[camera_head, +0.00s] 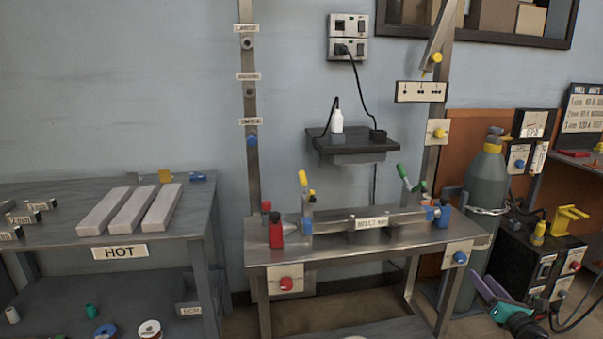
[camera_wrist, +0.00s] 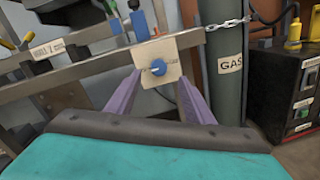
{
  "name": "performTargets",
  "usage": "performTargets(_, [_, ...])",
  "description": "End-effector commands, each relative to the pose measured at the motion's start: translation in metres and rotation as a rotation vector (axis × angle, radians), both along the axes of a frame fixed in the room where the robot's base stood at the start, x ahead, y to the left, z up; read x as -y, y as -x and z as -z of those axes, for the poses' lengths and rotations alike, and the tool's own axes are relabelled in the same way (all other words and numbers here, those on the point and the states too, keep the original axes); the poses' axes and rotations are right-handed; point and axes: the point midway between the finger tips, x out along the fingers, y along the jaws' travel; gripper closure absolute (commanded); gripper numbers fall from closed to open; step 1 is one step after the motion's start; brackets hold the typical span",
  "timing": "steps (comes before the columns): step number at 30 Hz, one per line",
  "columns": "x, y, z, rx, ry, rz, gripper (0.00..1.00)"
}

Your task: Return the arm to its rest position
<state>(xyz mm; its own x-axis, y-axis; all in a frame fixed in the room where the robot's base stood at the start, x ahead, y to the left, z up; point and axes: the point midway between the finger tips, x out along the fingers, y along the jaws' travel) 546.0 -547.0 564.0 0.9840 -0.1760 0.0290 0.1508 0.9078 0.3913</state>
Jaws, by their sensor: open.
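My gripper (camera_head: 486,285) is at the lower right of the head view, in front of the gas cylinder and the right end of the welding table. Its purple fingers stand apart with nothing between them. In the wrist view my gripper (camera_wrist: 156,78) points toward a blue knob (camera_wrist: 157,68) on a pale plate, which shows in the gap between the fingers. The knob is on the table's front right and appears beyond the fingertips. The teal part of the gripper fills the bottom of the wrist view.
The welding table (camera_head: 340,248) stands left of my gripper, with clamps and a bar on it. A green gas cylinder (camera_head: 485,180) stands behind my gripper. A black welder box (camera_head: 545,265) with cables is close on the right. The HOT table (camera_head: 60,248) is far left.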

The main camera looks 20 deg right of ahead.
Motion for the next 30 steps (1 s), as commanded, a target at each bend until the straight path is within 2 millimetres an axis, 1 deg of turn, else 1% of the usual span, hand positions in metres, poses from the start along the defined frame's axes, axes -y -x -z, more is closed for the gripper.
performTargets(1, [-0.006,-0.012,-0.007,0.011,-0.059,0.019,0.52])
performTargets(5, [-0.012,-0.036,-0.004,0.041,-0.232,0.097,0.52])
performTargets(11, [-0.029,-0.064,0.013,0.069,-0.508,0.222,0.52])
performTargets(15, [-0.048,-0.078,0.032,0.075,-0.702,0.315,0.52])
performTargets(20, [-0.075,-0.087,0.059,0.067,-0.920,0.432,0.52])
performTargets(23, [-0.097,-0.089,0.078,0.055,-1.050,0.511,0.52])
performTargets(29, [-0.149,-0.081,0.119,0.014,-1.291,0.694,0.52])
performTargets(30, [-0.162,-0.077,0.128,0.002,-1.336,0.735,0.52])
